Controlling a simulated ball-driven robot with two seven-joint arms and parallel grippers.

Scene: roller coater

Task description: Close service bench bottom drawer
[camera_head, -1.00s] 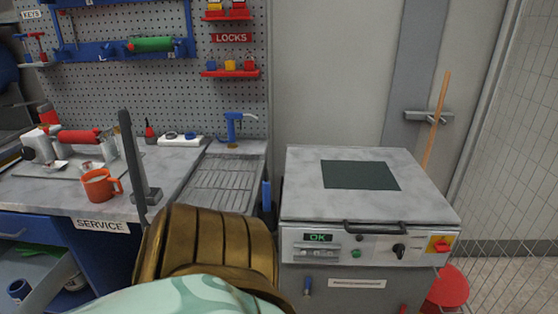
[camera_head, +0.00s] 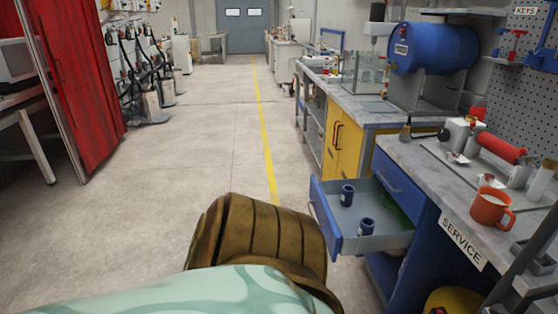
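The service bench (camera_head: 405,150) stands at the right, with a grey top and a SERVICE label (camera_head: 461,243) on its edge. A blue drawer (camera_head: 325,216) sticks out of its front toward the left, well open. It holds two dark blue containers, one near the back (camera_head: 347,195) and one nearer me (camera_head: 366,227), and something green (camera_head: 398,207) at its inner end. Another blue drawer front (camera_head: 401,188) above it looks shut. Neither of my grippers is in view. A brown ribbed part of my body fills the bottom middle.
An orange mug (camera_head: 490,209) and a red roller (camera_head: 501,148) are on the bench top. A yellow cabinet (camera_head: 345,143) and a blue drum (camera_head: 433,48) are beyond. Red panels (camera_head: 75,75) stand at the left. The floor (camera_head: 170,180) left of the drawer is clear.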

